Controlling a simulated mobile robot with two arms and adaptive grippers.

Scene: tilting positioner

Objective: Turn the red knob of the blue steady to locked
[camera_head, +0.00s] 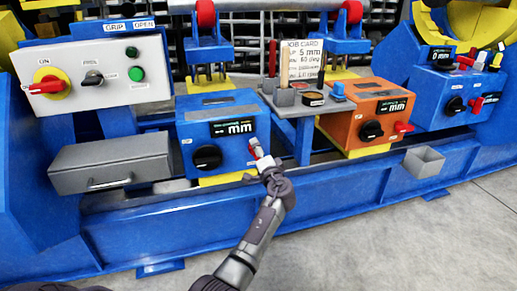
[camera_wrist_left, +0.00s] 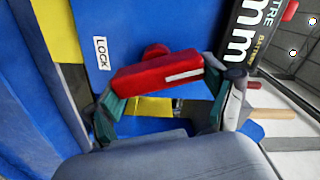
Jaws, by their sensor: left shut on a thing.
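The blue steady (camera_head: 225,151) stands in the middle left of the head view, with a mm display and a black knob (camera_head: 207,157) on its front. Its red knob (camera_head: 254,145) is on the right side of that front, mostly hidden by my left gripper (camera_head: 261,161). In the left wrist view the red knob (camera_wrist_left: 158,75) is a bar with a white line, slightly tilted. My left gripper (camera_wrist_left: 168,105) has a finger at each end of the bar and is shut on it. A LOCK label (camera_wrist_left: 101,53) sits beside the knob. My right gripper is not in view.
An orange steady (camera_head: 372,119) with its own red knob stands to the right. A grey table (camera_head: 304,110) with a job card is between them. A control panel (camera_head: 98,77) and grey drawer (camera_head: 110,163) are at the left. The floor in front is clear.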

